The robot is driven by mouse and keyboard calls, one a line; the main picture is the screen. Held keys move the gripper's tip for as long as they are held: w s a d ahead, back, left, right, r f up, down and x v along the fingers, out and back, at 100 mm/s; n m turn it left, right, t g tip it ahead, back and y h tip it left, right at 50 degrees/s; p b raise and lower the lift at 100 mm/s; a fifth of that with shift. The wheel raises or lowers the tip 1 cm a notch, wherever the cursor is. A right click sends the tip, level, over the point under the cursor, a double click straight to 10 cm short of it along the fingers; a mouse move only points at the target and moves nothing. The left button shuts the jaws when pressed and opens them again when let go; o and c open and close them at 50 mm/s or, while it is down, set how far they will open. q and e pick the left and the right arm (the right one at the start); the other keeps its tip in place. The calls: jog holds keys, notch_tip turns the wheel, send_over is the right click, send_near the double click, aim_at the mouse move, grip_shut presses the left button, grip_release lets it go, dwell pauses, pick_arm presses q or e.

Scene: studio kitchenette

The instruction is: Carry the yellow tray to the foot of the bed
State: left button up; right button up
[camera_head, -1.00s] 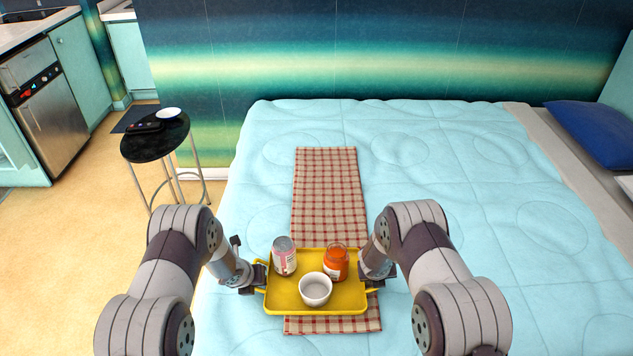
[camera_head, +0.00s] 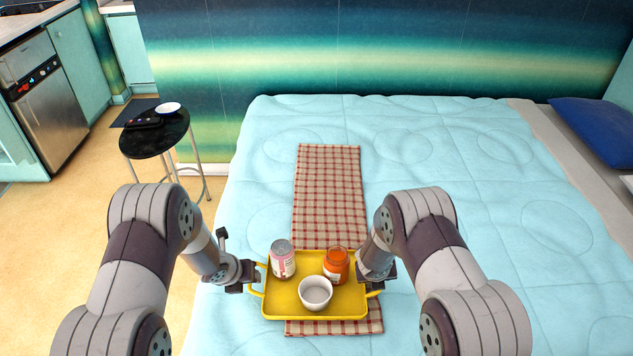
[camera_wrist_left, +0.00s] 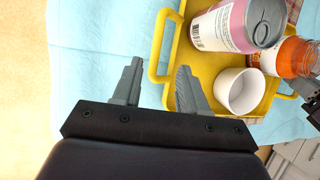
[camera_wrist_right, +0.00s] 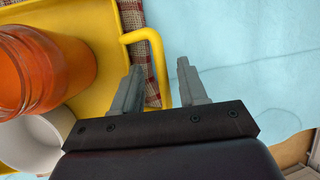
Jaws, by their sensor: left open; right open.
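The yellow tray (camera_head: 345,306) lies on the checked runner on the bed, near the bottom of the head view. On it stand a pink and white can (camera_head: 283,259), an orange jar (camera_head: 336,266) and a white bowl (camera_head: 315,292). In the head view, the right fingertips are partly hidden.
The red-checked runner (camera_head: 328,190) stretches up the blue quilt (camera_head: 440,160), which is clear on both sides. A black round stool (camera_head: 160,138) with a white dish (camera_head: 168,108) and a dark object stands left of the bed. A blue pillow (camera_head: 595,130) lies at right.

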pick_arm(q)
jog(key=shift+s+r, duration=0.15)
jog(key=shift+r, duration=0.05)
pick_arm(e)
jog(key=v, duration=0.3)
jog(key=shift+w+d+r, duration=0.1)
jog(key=shift+d+r, duration=0.05)
jog(key=shift+r, duration=0.05)
pick_arm(q)
jog(key=shift+d, duration=0.1)
pick_arm(e)
jog(key=shift+r, duration=0.35)
jog(key=shift+d, duration=0.1)
